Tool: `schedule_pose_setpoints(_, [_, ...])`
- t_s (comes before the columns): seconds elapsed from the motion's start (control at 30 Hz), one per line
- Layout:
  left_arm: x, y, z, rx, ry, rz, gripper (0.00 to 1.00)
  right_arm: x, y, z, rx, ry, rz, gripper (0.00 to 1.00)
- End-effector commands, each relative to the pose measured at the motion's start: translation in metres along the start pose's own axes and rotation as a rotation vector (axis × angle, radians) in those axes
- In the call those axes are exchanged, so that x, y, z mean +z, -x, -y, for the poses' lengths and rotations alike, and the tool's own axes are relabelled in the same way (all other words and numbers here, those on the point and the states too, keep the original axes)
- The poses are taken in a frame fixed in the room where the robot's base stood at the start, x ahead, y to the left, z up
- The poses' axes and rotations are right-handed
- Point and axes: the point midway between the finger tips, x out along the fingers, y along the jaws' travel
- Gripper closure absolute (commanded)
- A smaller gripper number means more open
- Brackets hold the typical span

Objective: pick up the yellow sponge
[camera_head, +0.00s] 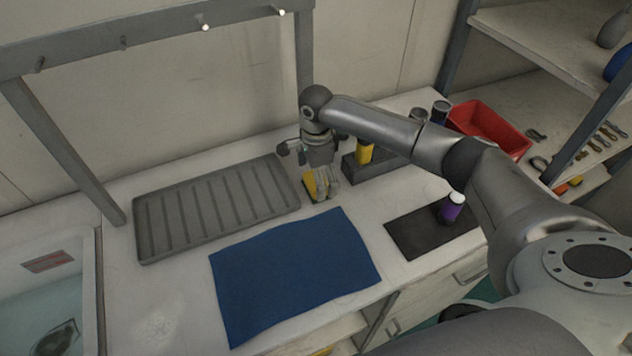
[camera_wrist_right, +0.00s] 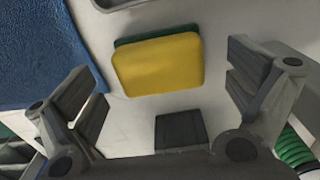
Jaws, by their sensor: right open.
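The yellow sponge (camera_wrist_right: 160,65) lies on the white counter, with a dark green layer along one edge. In the head view the sponge (camera_head: 310,187) is partly hidden by my right gripper (camera_head: 322,190). My right gripper (camera_wrist_right: 165,100) is open above the counter. In the wrist view the sponge lies between and somewhat beyond the two fingers, and I see no contact. My left gripper is not in view.
A blue cloth (camera_head: 290,275) lies in front and a grey ribbed tray (camera_head: 215,205) to the left. A holder (camera_head: 380,168) with a yellow item stands just right. A dark mat (camera_head: 415,235) carries a purple bottle (camera_head: 452,208). A red bin (camera_head: 490,130) is farther right.

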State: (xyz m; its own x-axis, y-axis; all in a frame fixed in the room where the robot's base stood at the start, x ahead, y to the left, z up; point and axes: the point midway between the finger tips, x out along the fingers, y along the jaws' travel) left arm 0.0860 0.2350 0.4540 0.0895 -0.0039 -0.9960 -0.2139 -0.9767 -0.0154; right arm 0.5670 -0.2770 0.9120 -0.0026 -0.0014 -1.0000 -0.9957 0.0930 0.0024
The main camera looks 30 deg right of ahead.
Motion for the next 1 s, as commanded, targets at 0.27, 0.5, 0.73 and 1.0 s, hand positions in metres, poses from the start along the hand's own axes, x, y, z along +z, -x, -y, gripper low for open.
schedule_pose_setpoints(0.27, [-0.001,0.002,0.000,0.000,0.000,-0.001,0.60,0.001,-0.016,0.000,-0.003,0.002,0.001,0.00])
schedule_pose_setpoints(0.5, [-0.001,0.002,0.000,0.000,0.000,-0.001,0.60,0.001,-0.016,0.000,-0.002,0.002,0.001,0.15])
schedule_pose_setpoints(0.73, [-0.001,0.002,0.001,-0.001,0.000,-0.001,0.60,0.001,-0.016,0.000,-0.002,0.002,0.001,0.45])
schedule_pose_setpoints(1.0, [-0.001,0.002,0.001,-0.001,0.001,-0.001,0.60,0.001,-0.016,0.000,-0.002,0.002,0.001,0.53])
